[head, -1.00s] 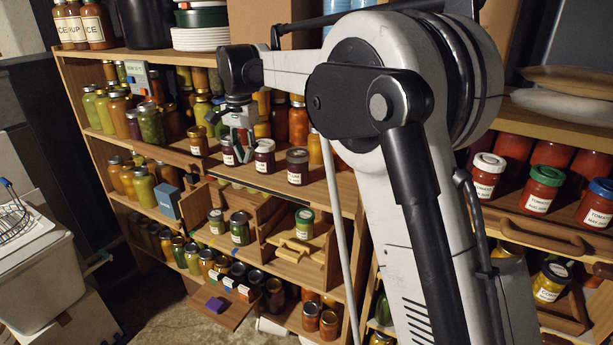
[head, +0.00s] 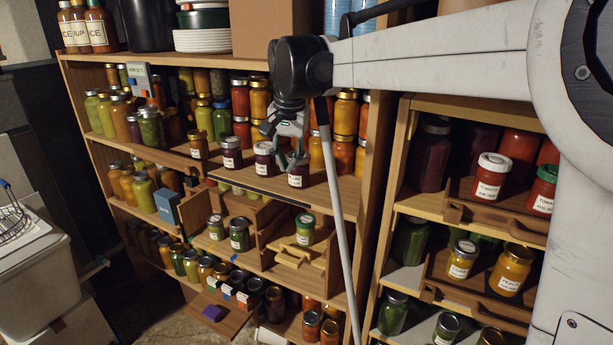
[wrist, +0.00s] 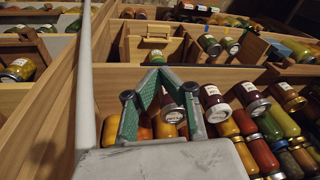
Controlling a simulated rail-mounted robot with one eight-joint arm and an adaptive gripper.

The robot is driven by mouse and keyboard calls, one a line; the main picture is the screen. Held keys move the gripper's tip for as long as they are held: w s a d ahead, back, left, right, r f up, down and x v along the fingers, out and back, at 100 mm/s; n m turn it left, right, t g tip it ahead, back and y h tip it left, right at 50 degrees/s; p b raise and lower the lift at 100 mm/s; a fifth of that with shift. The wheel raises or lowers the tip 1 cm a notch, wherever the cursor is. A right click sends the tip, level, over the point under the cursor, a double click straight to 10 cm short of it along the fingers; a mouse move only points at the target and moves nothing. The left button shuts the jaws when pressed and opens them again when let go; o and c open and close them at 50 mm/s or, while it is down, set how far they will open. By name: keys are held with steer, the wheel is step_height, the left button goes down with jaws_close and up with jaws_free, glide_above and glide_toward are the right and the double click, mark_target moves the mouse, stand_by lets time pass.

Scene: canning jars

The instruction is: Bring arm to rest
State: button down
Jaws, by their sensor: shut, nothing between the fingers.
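My gripper (head: 290,164) hangs from my outstretched arm in front of the middle shelf in the head view. It is shut and empty, fingers pointing down. In the wrist view its green-padded fingers (wrist: 160,74) converge to a point at the tips. In the head view it partly covers a dark labelled jar (head: 299,180) at the right end of a short front row. Whether it touches that jar cannot be told. Two more dark labelled jars, one (head: 264,160) and another (head: 231,153), stand to its left.
A wooden shelf unit (head: 366,185) full of jars stands before me. A second unit (head: 455,105) with jars and pull-out racks is at right. Wooden boxes with a green-lidded jar (head: 305,229) are below my gripper. A pale bin (head: 32,275) stands at left.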

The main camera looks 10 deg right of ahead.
steer(key=s+d+f+n+t+b, duration=0.1)
steer(key=s+d, duration=0.4)
steer(key=s, duration=0.4)
steer(key=s+d+f+n+t, duration=0.1)
steer(key=s+d+f+t, duration=0.1)
steer(key=s+d, duration=0.5)
steer(key=s+d+f+n+t, duration=0.1)
steer(key=s+f, duration=0.3)
steer(key=s, duration=0.3)
steer(key=s+d+f+n+t, duration=0.1)
steer(key=s+f, duration=0.3)
steer(key=s, duration=0.4)
steer(key=shift+d+f, duration=0.25)
steer(key=shift+d, duration=0.2)
steer(key=shift+w, duration=0.1)
